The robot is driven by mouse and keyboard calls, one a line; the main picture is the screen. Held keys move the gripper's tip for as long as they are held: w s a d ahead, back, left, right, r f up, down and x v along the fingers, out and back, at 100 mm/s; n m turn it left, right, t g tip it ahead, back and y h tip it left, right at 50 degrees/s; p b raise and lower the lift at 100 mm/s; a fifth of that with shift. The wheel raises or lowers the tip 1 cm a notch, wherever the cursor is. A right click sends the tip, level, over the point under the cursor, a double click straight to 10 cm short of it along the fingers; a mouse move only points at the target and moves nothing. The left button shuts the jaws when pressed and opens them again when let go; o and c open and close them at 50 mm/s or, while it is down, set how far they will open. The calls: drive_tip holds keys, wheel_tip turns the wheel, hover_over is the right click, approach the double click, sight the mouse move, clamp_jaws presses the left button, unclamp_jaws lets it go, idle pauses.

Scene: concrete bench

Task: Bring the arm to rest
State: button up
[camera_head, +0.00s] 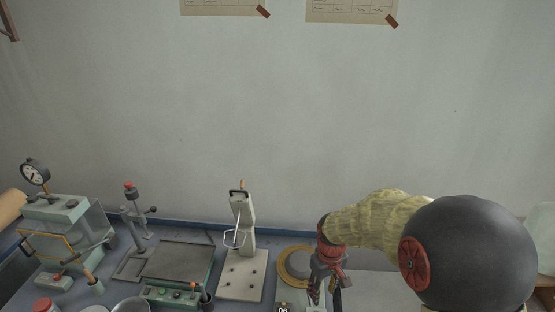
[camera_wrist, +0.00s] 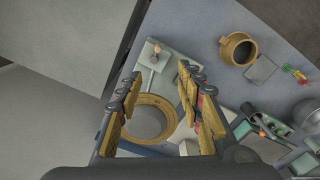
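My arm reaches in from the right of the head view, and my gripper (camera_head: 318,291) hangs down at the lower middle, over the right part of the bench. In the wrist view my gripper (camera_wrist: 158,72) has its two padded fingers spread wide apart. No thing is held between them. Beyond the fingers lies a round yellow-brown ring (camera_wrist: 152,102) on the bench, apart from the gripper as far as I can tell. The ring also shows behind my gripper in the head view (camera_head: 287,266).
On the bench (camera_head: 64,293) stand a green press with a gauge (camera_head: 70,222), a small stand (camera_head: 133,215), a flat hotplate (camera_head: 182,262) and a pale upright device (camera_head: 243,225) left of my gripper. A brown pot (camera_wrist: 238,49) shows in the wrist view. The wall is behind.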

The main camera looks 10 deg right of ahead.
drive_tip(key=s+r+m+t+b, duration=0.2)
drive_tip(key=s+r+b, duration=0.4)
drive_tip(key=s, duration=0.3)
drive_tip(key=s+r+m+t+b, duration=0.1)
drive_tip(key=s+r+t+b, duration=0.2)
drive_tip(key=s+r+b, duration=0.3)
drive_tip(key=s+b, duration=0.1)
drive_tip(key=s, duration=0.2)
drive_tip(key=shift+s+m+t, duration=0.3)
drive_tip(key=shift+s+m, duration=0.1)
drive_tip(key=shift+o, duration=0.5)
